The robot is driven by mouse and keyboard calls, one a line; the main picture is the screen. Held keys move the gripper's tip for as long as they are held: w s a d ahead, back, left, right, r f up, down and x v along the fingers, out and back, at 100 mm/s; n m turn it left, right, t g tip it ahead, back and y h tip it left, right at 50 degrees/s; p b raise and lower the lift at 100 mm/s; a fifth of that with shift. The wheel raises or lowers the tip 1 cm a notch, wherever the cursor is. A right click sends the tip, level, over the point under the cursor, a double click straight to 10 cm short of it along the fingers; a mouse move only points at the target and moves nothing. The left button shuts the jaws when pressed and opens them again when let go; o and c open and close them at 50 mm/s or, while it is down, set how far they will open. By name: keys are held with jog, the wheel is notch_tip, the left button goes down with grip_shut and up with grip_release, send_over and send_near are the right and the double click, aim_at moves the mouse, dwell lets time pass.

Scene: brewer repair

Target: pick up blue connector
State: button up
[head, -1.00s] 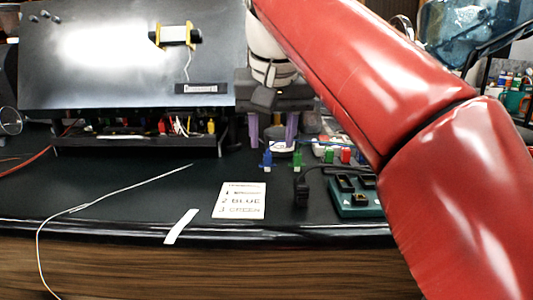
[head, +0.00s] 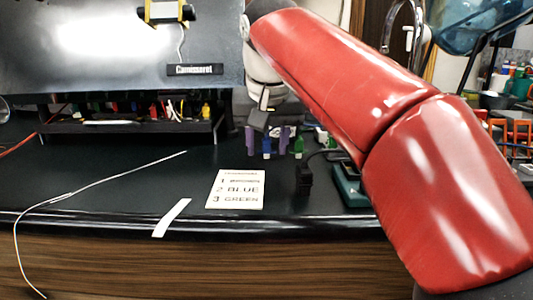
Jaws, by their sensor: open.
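The blue connector (head: 267,148) stands upright on the dark bench top, beyond the printed card. My gripper (head: 266,138) points down with its two purple fingers apart. In the picture the blue connector shows between the fingers; I cannot tell whether either finger touches it or how the depths compare. A green connector (head: 298,147) stands just right of the right finger. My red arm covers the right side of the view.
A white card (head: 236,190) listing blue and green lies in front, with a white strip (head: 172,217) and a thin cable (head: 95,183) to its left. A black plug (head: 304,178) and a green box (head: 348,187) are at right. The brewer's open panel (head: 110,60) stands behind.

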jog(key=c, duration=0.7)
